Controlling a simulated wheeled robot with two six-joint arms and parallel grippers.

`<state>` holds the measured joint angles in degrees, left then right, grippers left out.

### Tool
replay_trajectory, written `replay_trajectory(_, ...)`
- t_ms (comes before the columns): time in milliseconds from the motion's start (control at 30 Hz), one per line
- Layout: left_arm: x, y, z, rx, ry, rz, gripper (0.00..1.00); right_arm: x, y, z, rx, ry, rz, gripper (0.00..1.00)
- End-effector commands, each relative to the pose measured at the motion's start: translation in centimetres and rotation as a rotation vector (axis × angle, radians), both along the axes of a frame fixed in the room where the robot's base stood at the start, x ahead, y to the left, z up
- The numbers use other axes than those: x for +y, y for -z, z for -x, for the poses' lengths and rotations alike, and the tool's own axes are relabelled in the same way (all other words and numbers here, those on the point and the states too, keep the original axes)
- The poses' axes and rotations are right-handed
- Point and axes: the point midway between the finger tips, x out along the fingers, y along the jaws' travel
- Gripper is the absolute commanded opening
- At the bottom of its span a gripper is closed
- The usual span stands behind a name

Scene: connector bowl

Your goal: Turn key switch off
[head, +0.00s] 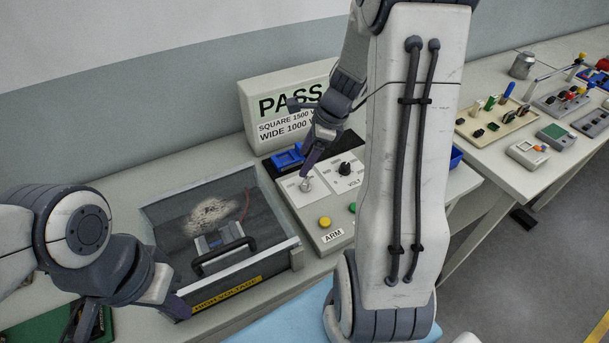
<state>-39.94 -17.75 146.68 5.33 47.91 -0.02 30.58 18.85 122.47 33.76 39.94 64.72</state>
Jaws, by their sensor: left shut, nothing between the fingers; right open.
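The key switch (305,185) is a small silver part on the white plate at the left of the grey control box (309,228). Which way it is turned is too small to tell. My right gripper (309,170) points down just above the key switch, with its fingertips very close to it. It is open, but whether the fingers are around the key or touching it is unclear. My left gripper (180,308) is shut and empty, at the front left corner of the clear-lidded high-voltage box (281,250).
The control box also carries a black volts knob (345,168), a yellow button (324,222) and an ARM label. A PASS sign (283,104) stands behind it. My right arm hides the box's right side. More devices are on the right table (490,165).

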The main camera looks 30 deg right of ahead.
Motion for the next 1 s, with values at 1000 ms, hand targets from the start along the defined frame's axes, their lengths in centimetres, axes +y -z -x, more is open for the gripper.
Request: replay_trajectory(1000, 0.0, 1.3, 0.0, 0.0, 0.0, 0.0, 0.0, -2.2, 11.2, -2.8, 0.027, 0.277, -0.056, 0.78)
